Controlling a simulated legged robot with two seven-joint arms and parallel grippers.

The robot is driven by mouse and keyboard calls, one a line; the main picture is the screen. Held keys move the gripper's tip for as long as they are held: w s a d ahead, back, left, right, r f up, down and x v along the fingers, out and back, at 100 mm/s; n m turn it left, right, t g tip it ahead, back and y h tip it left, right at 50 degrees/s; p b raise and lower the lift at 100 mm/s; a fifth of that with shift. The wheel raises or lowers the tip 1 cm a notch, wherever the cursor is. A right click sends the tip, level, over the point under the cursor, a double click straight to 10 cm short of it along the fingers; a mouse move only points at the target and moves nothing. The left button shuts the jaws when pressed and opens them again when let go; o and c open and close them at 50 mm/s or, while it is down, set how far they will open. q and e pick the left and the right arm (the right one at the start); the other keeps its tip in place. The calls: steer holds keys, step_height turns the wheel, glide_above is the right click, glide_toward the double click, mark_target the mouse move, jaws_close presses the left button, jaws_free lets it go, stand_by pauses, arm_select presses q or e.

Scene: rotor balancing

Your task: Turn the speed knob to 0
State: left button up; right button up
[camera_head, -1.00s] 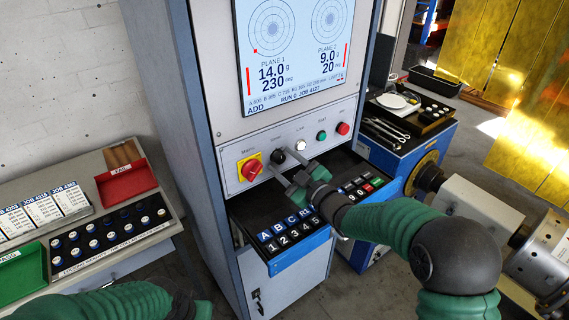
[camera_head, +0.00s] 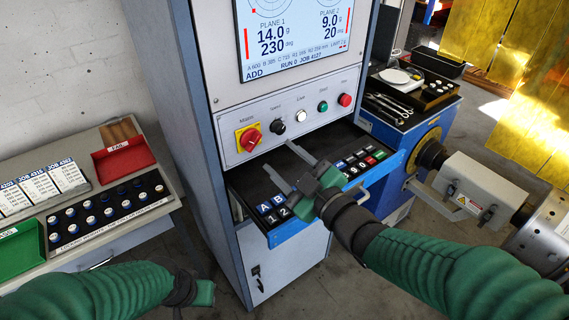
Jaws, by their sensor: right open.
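The speed knob (camera_head: 277,127) is a small black round knob on the grey control panel, under the label "Speed". It is in full view with nothing touching it. My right gripper (camera_head: 277,159) is open and empty. Its two grey fingers are spread below the knob, over the keyboard drawer, with the tips apart from the knob. My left gripper (camera_head: 203,292) shows only as a green part at the bottom left, low in front of the cabinet. Its fingers are hidden.
A red knob on a yellow plate (camera_head: 249,139) sits left of the speed knob. White, green and red buttons (camera_head: 345,100) sit to its right. The open keyboard drawer (camera_head: 290,233) juts out below the panel. A side table with a red tray (camera_head: 124,158) stands at left.

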steer(key=w+d+r+m+g+h+p, duration=0.2)
steer(key=d+r+m+p, duration=0.15)
steer(key=p, duration=0.45)
steer(key=m+h, duration=0.1)
steer(key=h, duration=0.1)
glide_toward(281, 130)
steer(key=shift+g, duration=0.4)
steer(key=x, duration=0.5)
steer(key=p+x, duration=0.1)
steer(key=x, duration=0.1)
steer(key=shift+w+a+r, duration=0.15)
steer(key=shift+w+r, duration=0.05)
steer(key=shift+w, duration=0.3)
steer(key=shift+w+a+f, duration=0.2)
steer(key=shift+w+f, duration=0.05)
steer(key=shift+w, duration=0.2)
jaws_close()
